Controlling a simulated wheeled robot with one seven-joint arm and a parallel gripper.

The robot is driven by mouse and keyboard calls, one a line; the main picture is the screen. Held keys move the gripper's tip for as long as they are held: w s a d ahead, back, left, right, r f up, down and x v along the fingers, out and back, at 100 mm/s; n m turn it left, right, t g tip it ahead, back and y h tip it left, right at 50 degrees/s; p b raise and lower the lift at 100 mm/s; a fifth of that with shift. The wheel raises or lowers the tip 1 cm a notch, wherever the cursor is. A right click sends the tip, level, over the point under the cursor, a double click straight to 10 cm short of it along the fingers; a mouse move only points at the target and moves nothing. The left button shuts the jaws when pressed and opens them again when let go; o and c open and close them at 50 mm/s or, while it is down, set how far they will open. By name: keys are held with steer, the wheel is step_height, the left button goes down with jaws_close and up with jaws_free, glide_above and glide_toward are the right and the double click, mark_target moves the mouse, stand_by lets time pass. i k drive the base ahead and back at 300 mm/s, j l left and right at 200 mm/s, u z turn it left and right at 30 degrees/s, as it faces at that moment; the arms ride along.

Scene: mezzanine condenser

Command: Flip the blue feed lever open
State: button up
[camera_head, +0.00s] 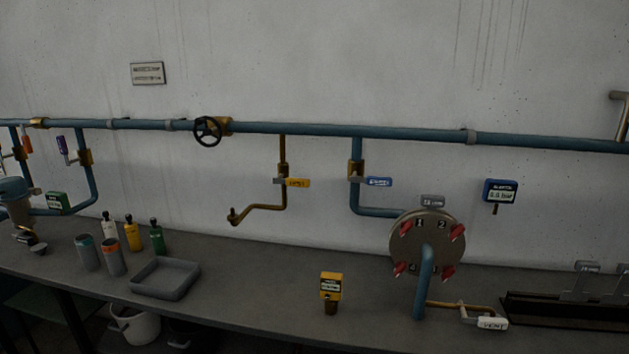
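The blue feed lever (378,181) sits on a brass valve (355,169) on the blue drop pipe that comes down from the main wall pipe. Its blue labelled handle points sideways to the right, across the vertical pipe. Below the valve the pipe bends right towards a round grey plate (427,246) with red numbered clips. My gripper is not in view.
A yellow lever (298,183) is on a brass pipe to the left. A yellow meter (331,292), a grey tray (165,278) and several bottles and cans stand on the bench. A blue gauge (500,191) hangs at right. The wall before the blue lever is clear.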

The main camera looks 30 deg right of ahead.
mark_target(379, 181)
steer(key=z, duration=1.2)
steer(key=i+l+u, duration=0.15)
steer(key=i, duration=0.7)
